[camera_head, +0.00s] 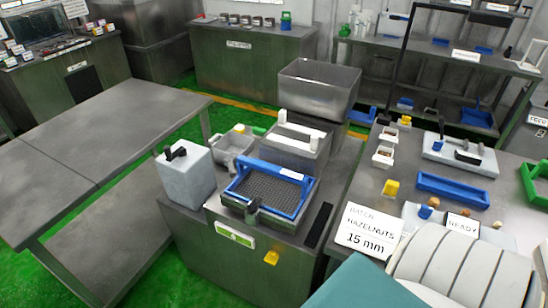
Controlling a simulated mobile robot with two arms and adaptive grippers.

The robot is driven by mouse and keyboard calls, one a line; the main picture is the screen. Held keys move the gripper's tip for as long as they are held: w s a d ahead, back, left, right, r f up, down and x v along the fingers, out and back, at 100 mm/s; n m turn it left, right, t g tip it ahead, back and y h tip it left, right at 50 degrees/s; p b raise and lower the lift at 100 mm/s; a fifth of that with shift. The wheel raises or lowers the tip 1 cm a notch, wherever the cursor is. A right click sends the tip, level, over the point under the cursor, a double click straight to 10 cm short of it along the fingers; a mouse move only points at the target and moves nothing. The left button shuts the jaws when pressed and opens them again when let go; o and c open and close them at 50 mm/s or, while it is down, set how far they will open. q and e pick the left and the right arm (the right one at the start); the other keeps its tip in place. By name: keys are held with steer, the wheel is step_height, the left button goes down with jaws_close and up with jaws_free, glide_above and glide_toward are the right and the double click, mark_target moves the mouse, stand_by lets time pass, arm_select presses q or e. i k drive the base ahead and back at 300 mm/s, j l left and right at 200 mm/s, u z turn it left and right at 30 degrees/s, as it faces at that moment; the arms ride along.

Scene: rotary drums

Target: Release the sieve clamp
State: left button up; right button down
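A sieve with a blue frame (243,184) and dark mesh sits in a grey metal tray on the green-grey machine cabinet (215,270) in the middle of the head view. A blue handle bar rises along its back side. A dark grey block (254,207), which looks like the clamp, sits at the front edge of the sieve. It is small, and I cannot tell whether it is fastened. Neither of my grippers shows in this view, and nothing is seen touching the sieve or the block.
A pale grey box (185,178) with a black handle stands left of the sieve. Metal bins (318,90) stand behind it. A bench on the right holds a hazelnuts 15 mm sign (368,231), a blue tray (452,190) and yellow pieces. An empty table (90,140) is at left.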

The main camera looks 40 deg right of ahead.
mark_target(252, 207)
steer(key=i+j+z, duration=0.2)
steer(key=z, duration=0.25)
steer(key=i+j+z, duration=0.25)
steer(key=z, duration=0.25)
steer(key=i+j+z, duration=0.1)
steer(key=j+z, duration=0.35)
steer(key=i+j+z, duration=0.1)
steer(key=j+z, duration=0.8)
